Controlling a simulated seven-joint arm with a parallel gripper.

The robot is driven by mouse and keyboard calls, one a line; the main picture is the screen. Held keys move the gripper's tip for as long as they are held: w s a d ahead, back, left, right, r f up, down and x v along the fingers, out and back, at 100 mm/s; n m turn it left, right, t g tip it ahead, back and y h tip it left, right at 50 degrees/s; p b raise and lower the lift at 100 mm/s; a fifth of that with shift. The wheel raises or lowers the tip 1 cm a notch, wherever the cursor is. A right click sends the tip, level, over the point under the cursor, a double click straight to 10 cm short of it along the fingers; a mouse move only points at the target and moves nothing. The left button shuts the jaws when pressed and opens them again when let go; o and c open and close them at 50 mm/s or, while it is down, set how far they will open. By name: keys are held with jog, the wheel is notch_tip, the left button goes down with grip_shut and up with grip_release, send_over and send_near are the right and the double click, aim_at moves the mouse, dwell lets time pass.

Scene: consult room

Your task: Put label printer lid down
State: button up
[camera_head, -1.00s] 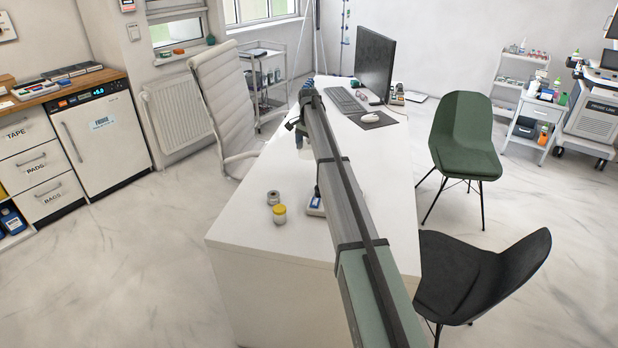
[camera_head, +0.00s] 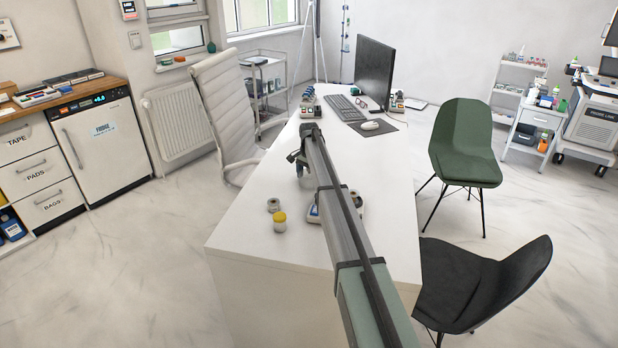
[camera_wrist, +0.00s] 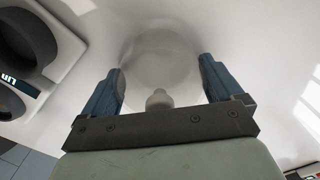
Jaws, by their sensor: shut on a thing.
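My gripper (camera_wrist: 161,85) shows in the wrist view as two blue fingers standing apart on either side of a clear, see-through rounded piece (camera_wrist: 160,55), which I take for the printer lid. It is faint against the white desk; its edges and its height above the desk are hard to tell. A small pale knob (camera_wrist: 158,99) shows between the fingers. The label printer (camera_wrist: 72,50), pale with dark round openings, is at the left of the wrist view, apart from the fingers. In the head view my arm covers most of the printer (camera_head: 313,214); my gripper (camera_head: 303,180) is small there.
The white desk (camera_head: 250,240) has free room at its near left. A yellow-lidded jar (camera_head: 279,222) and a grey roll (camera_head: 273,205) stand left of the printer. A monitor (camera_head: 374,72), keyboard (camera_head: 345,107) and mouse (camera_head: 369,125) are at the far end.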

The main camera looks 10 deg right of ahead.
jog(key=shift+f, duration=0.1)
jog(key=o, duration=0.7)
jog(key=shift+c, duration=0.2)
notch_tip(320, 180, up, 12)
jog(key=shift+r, duration=0.15)
dwell(1.0)
